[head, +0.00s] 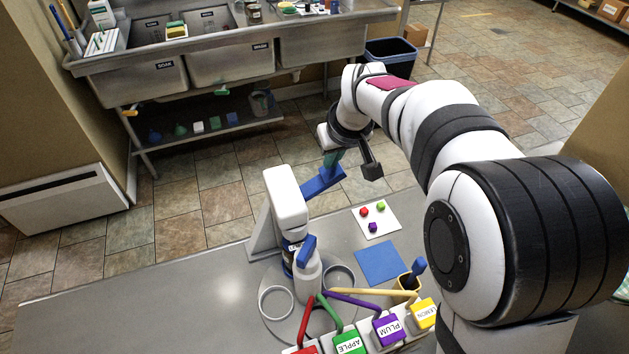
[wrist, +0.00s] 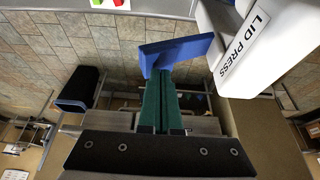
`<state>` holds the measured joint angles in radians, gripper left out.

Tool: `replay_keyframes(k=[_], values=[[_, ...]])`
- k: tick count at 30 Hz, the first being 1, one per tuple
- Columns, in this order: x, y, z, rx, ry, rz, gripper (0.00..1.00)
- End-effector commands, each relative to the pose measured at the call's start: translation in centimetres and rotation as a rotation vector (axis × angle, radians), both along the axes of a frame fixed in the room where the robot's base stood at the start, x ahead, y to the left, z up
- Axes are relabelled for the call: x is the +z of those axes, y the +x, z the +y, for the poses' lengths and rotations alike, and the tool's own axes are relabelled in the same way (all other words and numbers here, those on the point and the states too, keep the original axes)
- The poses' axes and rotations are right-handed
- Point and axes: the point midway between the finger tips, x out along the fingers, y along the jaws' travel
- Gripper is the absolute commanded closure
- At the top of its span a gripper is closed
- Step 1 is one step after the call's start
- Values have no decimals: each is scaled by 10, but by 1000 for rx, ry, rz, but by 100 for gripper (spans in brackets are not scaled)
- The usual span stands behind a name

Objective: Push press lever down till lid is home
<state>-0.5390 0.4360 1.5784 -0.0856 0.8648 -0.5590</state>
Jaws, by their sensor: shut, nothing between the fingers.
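The lid press (head: 286,200) is a white upright body on the bench, and its label reads LID PRESS in the wrist view (wrist: 250,50). Its blue lever (head: 322,182) sticks out to the right, angled up; it also shows in the wrist view (wrist: 180,50). My gripper (head: 329,162) is shut and empty, its green fingers pointing down at the lever's outer end. In the wrist view the fingertips (wrist: 160,74) overlap the lever; I cannot tell whether they touch. A white container (head: 307,284) stands under the press with a blue piece (head: 306,250) above it; the lid's seating is unclear.
Labelled coloured blocks with rods, including APPLE (head: 347,343) and PLUM (head: 388,330), line the bench front. A blue mat (head: 380,263), a white card (head: 377,222) with small coloured pieces and a small pot (head: 408,282) lie right of the press. The bench's left side is clear.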

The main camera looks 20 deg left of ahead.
Motion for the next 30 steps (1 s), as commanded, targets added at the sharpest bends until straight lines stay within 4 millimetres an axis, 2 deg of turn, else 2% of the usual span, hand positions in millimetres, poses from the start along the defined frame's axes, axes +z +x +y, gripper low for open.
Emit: replay_keyframes(k=[30], values=[[-40,-1,0,0,-1,1,100]])
